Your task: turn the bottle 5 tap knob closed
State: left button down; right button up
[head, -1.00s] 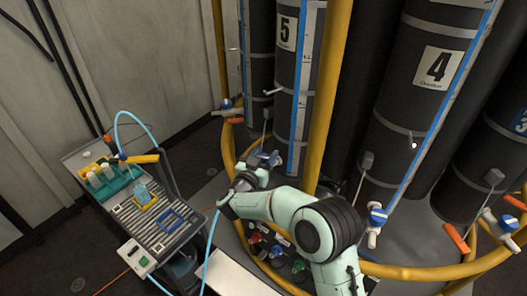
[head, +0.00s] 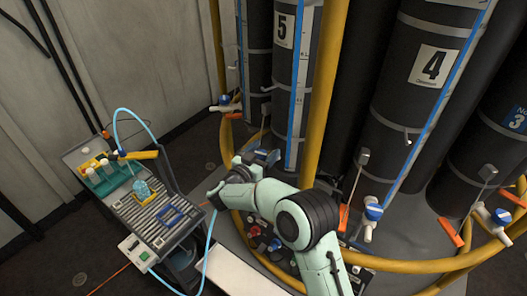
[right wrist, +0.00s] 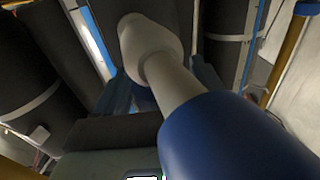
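Bottle 5 (head: 284,70) is a tall dark cylinder with a "5" label and a blue-edged gauge strip. My right gripper (head: 262,158) is at its foot, in front of the strip. In the right wrist view, a tap with a blue knob (right wrist: 228,135) and a pale grey stem and body (right wrist: 152,50) fills the middle, very close to the camera. The blue fingers of the right gripper (right wrist: 162,88) stand apart on either side of it. Whether they touch it is hidden. In the head view the gripper hides most of this tap. My left gripper is not in view.
Bottle 4 (head: 425,90) stands to the right, with its blue-and-white tap (head: 372,212) low down. Yellow pipes (head: 322,95) rise beside bottle 5 and curve around the base. A cart (head: 150,215) with vials and a light-blue hose (head: 212,240) stands left. Open floor lies behind the cart.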

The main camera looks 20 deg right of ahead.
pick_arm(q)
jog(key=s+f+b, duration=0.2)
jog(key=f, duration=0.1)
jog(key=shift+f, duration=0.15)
pick_arm(e)
jog(key=v, duration=1.3)
jog(key=shift+a, duration=0.15)
jog(key=shift+s, duration=0.1)
